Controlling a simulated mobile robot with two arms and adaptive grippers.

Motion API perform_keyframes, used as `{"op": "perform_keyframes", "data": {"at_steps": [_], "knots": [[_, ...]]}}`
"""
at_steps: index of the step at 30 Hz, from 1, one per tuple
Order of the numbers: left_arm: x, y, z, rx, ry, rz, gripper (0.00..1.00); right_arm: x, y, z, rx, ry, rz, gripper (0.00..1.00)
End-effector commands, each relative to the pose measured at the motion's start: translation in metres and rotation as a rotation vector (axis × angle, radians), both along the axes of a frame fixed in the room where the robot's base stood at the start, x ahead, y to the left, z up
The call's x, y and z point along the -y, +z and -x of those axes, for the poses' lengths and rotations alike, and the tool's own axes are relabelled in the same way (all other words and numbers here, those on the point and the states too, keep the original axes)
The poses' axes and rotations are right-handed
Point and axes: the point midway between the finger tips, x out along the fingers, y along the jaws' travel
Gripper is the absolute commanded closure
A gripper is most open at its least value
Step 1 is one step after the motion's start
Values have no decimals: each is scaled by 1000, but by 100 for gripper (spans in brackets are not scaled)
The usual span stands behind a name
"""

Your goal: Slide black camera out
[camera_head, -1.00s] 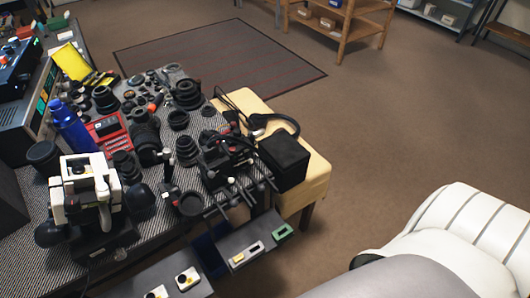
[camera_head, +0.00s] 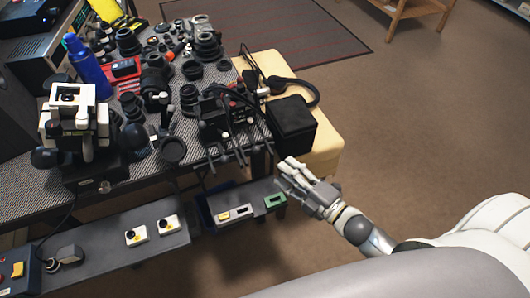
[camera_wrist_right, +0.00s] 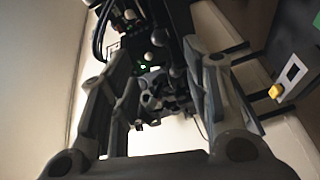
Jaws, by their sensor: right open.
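A black camera-like assembly (camera_head: 222,118) with several thin rods sits at the right front of the crowded grey table; I cannot tell for sure whether it is the black camera. A black box (camera_head: 292,124) stands to its right on a cream-yellow surface. My right gripper (camera_head: 283,170) is just in front of and below the black box, apart from it. In the right wrist view the gripper (camera_wrist_right: 153,58) is open, its two fingers apart with nothing held between them. Dark parts and rods show beyond the fingers. My left gripper is not in view.
Lenses, a blue bottle (camera_head: 88,68) and a white and black device (camera_head: 74,118) crowd the table. A black headset-like band (camera_head: 315,92) lies behind the black box. A low grey panel (camera_head: 190,238) with small modules runs along the front.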

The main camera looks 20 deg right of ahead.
Motion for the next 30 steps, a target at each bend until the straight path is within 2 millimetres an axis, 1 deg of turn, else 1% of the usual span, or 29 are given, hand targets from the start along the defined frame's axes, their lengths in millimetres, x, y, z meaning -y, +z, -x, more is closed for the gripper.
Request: {"op": "perform_keyframes", "data": {"at_steps": [5, 15, 18, 24, 30], "knots": [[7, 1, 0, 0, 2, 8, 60, -7, 3, -14, 9, 3, 2, 56], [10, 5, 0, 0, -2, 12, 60, -31, 1, -66, 7, 1, 0, 56], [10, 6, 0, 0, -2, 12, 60, -38, 0, -79, 6, 1, 0, 56], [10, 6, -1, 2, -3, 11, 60, -45, -2, -94, 4, 1, 0, 56], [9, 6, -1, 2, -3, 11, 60, -46, -3, -97, 3, 2, 0, 56]]}}
